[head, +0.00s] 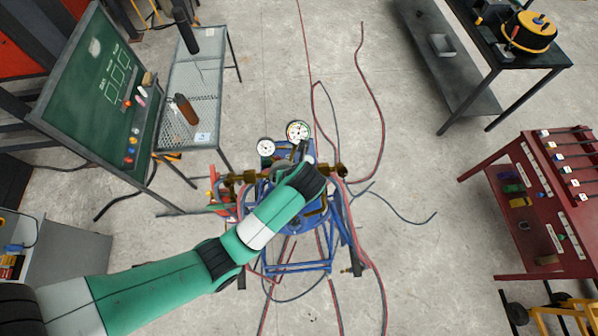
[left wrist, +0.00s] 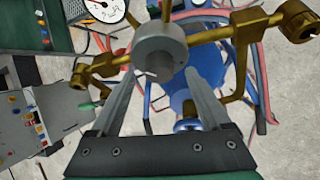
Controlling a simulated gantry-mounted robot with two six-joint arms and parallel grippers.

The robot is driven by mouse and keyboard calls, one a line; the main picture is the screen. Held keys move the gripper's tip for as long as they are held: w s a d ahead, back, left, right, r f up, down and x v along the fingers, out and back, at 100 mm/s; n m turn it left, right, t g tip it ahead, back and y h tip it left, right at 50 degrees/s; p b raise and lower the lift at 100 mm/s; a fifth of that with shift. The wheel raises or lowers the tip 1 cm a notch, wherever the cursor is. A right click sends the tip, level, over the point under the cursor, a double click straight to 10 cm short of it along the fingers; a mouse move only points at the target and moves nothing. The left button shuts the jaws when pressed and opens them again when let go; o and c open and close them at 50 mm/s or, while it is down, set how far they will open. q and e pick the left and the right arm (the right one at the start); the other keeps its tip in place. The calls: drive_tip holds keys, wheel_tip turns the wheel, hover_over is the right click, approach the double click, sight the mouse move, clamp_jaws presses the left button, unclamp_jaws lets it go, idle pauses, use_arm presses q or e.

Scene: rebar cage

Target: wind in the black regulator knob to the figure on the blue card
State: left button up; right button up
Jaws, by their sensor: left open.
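My left gripper (left wrist: 162,74) is open in the left wrist view. A round grey cylinder (left wrist: 160,50) on brass fittings lies at its fingertips, between or just beyond them. I cannot tell whether this is the regulator knob, or whether the fingers touch it. No piece is clearly black there. In the head view my left arm's wrist covers the middle of the brass regulator (head: 245,177), hiding the fingers and knob. Two white gauges, a larger one (head: 298,131) and a smaller one (head: 265,147), stand behind it. A small white-and-blue card (head: 203,137) lies on the mesh table; its figure is unreadable.
The regulator is on a blue frame (head: 300,267) with red and dark hoses across the floor. A green chalkboard (head: 88,90) and a mesh table (head: 200,75) stand left. A red bench (head: 510,225) stands right.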

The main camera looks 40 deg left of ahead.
use_arm(q)
drive_tip(key=shift+x, duration=1.25)
drive_tip(key=shift+r, duration=0.1)
clamp_jaws()
